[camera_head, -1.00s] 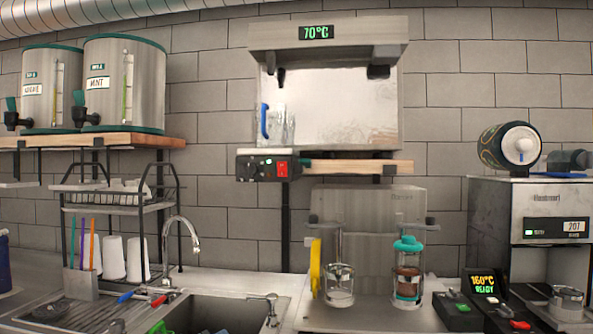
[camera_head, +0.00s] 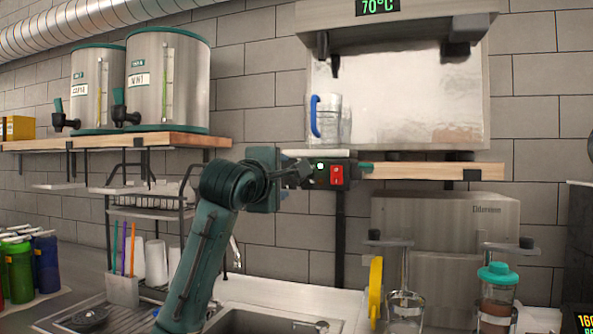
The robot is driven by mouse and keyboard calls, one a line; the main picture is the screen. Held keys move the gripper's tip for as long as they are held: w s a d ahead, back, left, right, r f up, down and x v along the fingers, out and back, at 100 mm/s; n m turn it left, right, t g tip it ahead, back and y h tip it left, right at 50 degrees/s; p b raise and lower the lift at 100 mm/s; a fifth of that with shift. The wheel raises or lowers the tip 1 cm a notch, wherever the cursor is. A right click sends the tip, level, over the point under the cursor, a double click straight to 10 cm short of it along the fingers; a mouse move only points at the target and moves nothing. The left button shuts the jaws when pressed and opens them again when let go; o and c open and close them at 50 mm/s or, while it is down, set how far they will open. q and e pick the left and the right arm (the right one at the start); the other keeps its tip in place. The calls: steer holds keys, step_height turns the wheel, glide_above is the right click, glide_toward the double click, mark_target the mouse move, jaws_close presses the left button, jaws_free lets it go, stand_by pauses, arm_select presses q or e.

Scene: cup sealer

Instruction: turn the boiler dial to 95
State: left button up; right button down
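The boiler (camera_head: 400,105) is a steel unit on the wall. Its display (camera_head: 377,5) reads 70°C in green. A dark control box with a red switch (camera_head: 337,175) and a small lit indicator (camera_head: 320,167) sits under its left side. My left gripper (camera_head: 303,172) is at the left end of this box, where the dial sits. The gripper covers the dial, so I cannot tell if it touches or grips it, or whether its fingers are open or shut. My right gripper is not in view.
A glass pitcher with a blue handle (camera_head: 316,116) stands just above the control box. A wooden shelf (camera_head: 420,170) extends to its right. Below are the sink (camera_head: 262,322), a dish rack (camera_head: 150,208) and a press with a teal lid (camera_head: 497,272). Two steel dispensers (camera_head: 183,85) stand on the left shelf.

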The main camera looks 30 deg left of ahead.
arm_select(q)
steer(key=p+x, duration=0.2)
steer(key=x, duration=0.6)
steer(key=shift+w, duration=0.15)
steer(key=shift+f, duration=0.1)
steer(key=c, duration=1)
